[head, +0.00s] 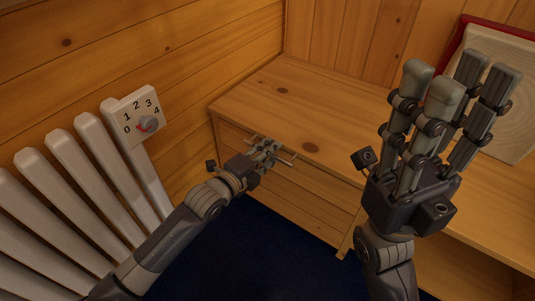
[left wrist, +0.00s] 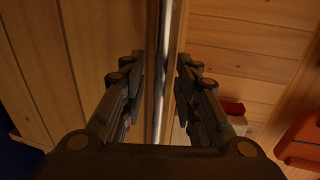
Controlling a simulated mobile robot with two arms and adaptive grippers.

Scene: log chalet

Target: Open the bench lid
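The wooden bench (head: 262,103) stands in the corner, and its plank lid lies flat. A thin metal bar handle (head: 286,161) runs along its upper front edge. My left gripper (head: 268,147) is at this handle. In the left wrist view its fingers (left wrist: 160,85) stand on both sides of the metal bar (left wrist: 170,60), with a narrow gap visible beside it; firm contact does not show. My right gripper (head: 455,85) is raised at the right, fingers up and spread, holding nothing.
A white slatted radiator (head: 75,170) with a numbered dial (head: 148,123) stands at the left. A red-edged pale panel (head: 505,75) leans at the back right, behind my right gripper. Dark blue floor (head: 265,245) lies free before the bench. Log walls close the corner.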

